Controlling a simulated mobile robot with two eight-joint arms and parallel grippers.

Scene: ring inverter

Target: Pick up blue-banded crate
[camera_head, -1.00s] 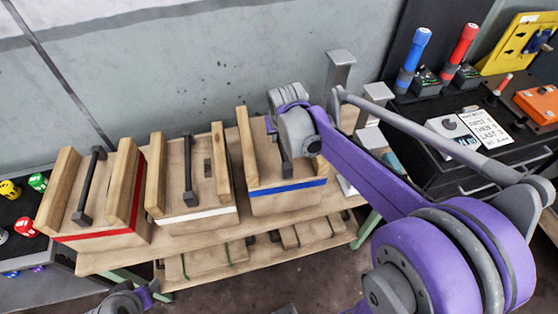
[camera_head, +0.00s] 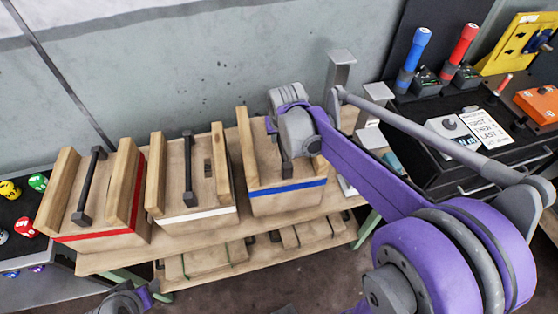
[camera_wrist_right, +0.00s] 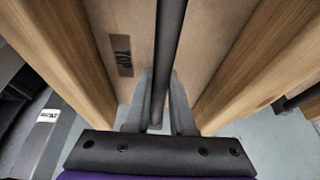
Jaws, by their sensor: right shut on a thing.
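The blue-banded crate (camera_head: 285,198) stands at the right end of the row on the wooden bench, with light wooden side boards and a blue stripe along its front. My right gripper (camera_head: 287,170) reaches down between its boards and hides most of its handle. I cannot see any clear gap under the crate. A grey and purple part of my left arm shows at the bottom left, but its fingers do not show.
A white-banded crate (camera_head: 195,217) stands close to the left, then a red-banded crate (camera_head: 100,236). The bench (camera_head: 240,238) has a lower shelf with flat pieces. A black console (camera_head: 450,170) with blue and red levers stands on the right. The grey wall is close behind.

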